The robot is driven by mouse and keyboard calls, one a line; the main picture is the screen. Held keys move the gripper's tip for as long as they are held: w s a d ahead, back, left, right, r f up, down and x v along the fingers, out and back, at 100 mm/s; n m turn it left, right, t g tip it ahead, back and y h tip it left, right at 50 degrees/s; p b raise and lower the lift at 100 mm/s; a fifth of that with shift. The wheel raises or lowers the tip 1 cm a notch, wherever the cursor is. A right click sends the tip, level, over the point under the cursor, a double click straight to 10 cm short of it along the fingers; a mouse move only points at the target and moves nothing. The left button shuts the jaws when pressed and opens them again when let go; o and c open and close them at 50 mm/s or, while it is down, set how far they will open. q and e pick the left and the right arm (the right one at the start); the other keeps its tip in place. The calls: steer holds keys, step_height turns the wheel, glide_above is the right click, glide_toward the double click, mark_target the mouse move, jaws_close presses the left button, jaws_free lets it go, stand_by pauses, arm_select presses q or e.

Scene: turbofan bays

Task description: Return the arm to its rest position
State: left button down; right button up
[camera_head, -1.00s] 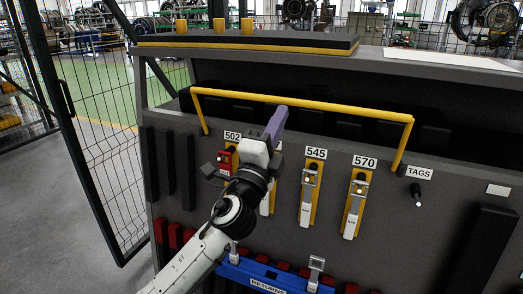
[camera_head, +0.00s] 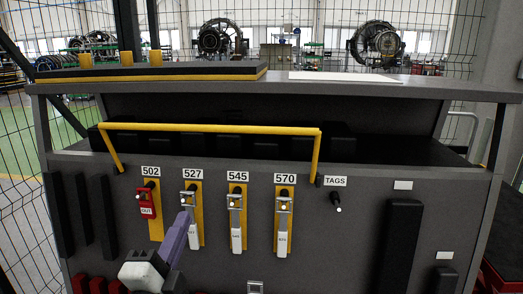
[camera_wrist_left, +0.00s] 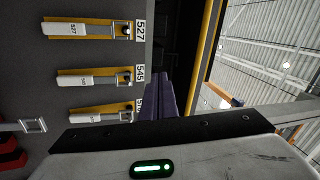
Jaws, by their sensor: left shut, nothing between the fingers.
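My left gripper (camera_head: 178,238) comes in at the bottom of the head view, its purple fingers in front of the panel just below tag 527 (camera_head: 192,205). The fingers are shut and empty; they also show in the left wrist view (camera_wrist_left: 160,92). Most of the left arm is out of the head view. My right gripper is not in view.
The panel has a red OUT tag (camera_head: 147,204) at 502, and tags at 545 (camera_head: 236,221) and 570 (camera_head: 283,221). A yellow rail (camera_head: 220,128) runs above them. A dark vertical bar (camera_head: 400,245) is at right. The worktop (camera_head: 330,88) lies above.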

arm_select(q)
steer(key=s+f+n+g, duration=0.4)
steer(key=s+f, duration=0.1)
steer(key=f, duration=0.8)
steer(key=s+f+n+g, duration=0.3)
steer(key=s+f+n, duration=0.15)
steer(key=f, duration=0.75)
steer(key=s+d+f+n+g+h, duration=0.1)
steer(key=s+f+n+g, duration=0.3)
steer(key=s+f, duration=1)
steer(key=shift+s+d+n+g+h, duration=0.35)
steer(key=shift+s+d+n, duration=0.35)
steer(key=shift+s, duration=0.3)
